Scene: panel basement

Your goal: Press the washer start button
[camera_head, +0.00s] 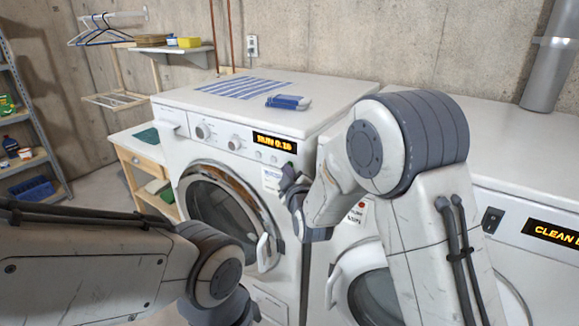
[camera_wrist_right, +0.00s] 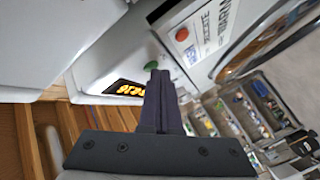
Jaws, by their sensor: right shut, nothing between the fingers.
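The white front-loading washer (camera_head: 185,150) stands at left with a round door, dials and a lit orange display (camera_head: 273,142) that appears to read RUN with digits. A green button (camera_wrist_right: 150,66) sits on the panel beside the display, which also shows in the right wrist view (camera_wrist_right: 128,89). My right gripper (camera_head: 290,182) is shut and empty in front of the panel's right end. Its fingertips (camera_wrist_right: 157,74) are right at the green button and overlap its edge in the right wrist view; I cannot tell whether they touch. My left arm comes in from the left; its fingers are out of view.
A second machine (camera_head: 480,185) with a lit CLEAN display stands close at the right. A blue brush-like item (camera_head: 288,102) and a striped cloth (camera_head: 243,88) lie on the washer top. A wooden cabinet (camera_head: 140,155) and a shelf rack (camera_head: 35,130) stand at left.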

